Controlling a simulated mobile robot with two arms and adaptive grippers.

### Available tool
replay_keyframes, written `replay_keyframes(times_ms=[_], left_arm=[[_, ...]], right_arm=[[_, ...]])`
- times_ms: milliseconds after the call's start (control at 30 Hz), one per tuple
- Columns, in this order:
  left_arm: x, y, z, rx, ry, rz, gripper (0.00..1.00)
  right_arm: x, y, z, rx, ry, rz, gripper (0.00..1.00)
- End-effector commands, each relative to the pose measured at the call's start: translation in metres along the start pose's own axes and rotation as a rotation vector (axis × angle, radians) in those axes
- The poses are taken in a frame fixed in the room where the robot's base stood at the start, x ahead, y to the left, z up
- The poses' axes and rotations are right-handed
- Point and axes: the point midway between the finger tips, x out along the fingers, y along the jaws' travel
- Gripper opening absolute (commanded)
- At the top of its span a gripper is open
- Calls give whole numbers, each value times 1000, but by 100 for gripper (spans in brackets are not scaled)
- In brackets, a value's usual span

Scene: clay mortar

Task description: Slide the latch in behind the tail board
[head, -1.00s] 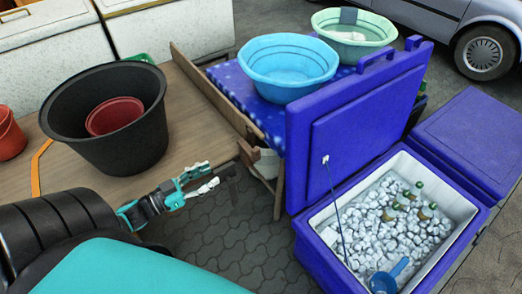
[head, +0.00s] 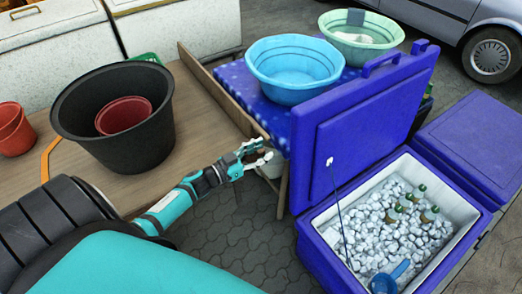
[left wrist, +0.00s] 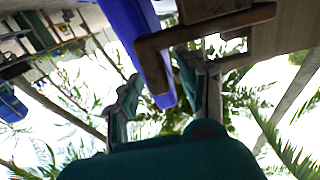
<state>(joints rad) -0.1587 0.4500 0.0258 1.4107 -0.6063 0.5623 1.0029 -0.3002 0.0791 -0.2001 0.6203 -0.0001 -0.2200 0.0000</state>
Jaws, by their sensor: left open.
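The tail board (head: 215,88) is a long wooden plank standing on edge along the right end of the brown table. My left gripper (head: 262,160) is at the near end of this board, beside the table corner. In the left wrist view the left gripper (left wrist: 160,88) is open, its fingers apart and pointing up at a brown hooked bar (left wrist: 205,30), which looks like the latch. The bar's bent end hangs between the fingers; I cannot tell whether they touch it. In the head view the gripper largely hides the latch. My right gripper is not in view.
A black tub (head: 118,125) with a red pot (head: 123,115) stands on the table (head: 190,115). A blue-covered table with a light-blue basin (head: 294,70) adjoins the tail board. An open blue cooler (head: 318,222) full of ice stands to the right. Paving below the gripper is clear.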

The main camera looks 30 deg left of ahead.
Motion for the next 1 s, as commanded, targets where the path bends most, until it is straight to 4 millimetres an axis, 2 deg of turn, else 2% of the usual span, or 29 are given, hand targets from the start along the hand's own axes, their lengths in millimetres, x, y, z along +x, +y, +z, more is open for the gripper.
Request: replay_keyframes(times_ms=[267,600,1000], left_arm=[[2,0,0,0,0,1,40],[2,0,0,0,0,1,0],[2,0,0,0,0,1,0]], right_arm=[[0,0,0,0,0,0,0],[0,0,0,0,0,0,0],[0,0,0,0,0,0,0]])
